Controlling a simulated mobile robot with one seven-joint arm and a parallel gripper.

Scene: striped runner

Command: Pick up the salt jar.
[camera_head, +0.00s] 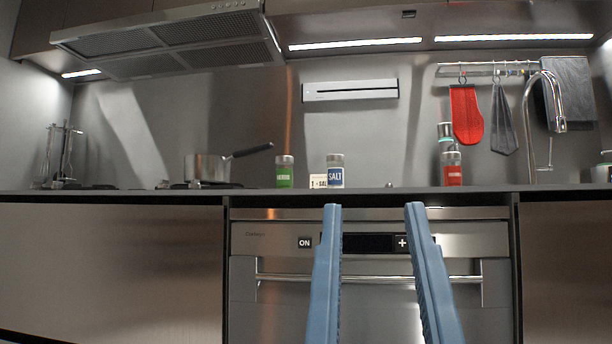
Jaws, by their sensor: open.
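The salt jar (335,173) is a small clear jar with a grey lid and a blue label reading SALT. It stands upright on the counter near the front edge, a little left of the middle of the view. My gripper (374,206) shows as two blue fingers rising from the bottom of the view. The fingers are wide apart with nothing between them. Their tips appear lower than the jar, in front of the oven panel. The jar appears just above the left fingertip and is not touched.
A green-labelled jar (284,172) and a small sign (318,181) stand just left of the salt jar. A red-labelled jar (452,169) stands to the right. A saucepan (208,168) is on the hob. The oven handle (370,279) and counter edge (400,191) lie ahead.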

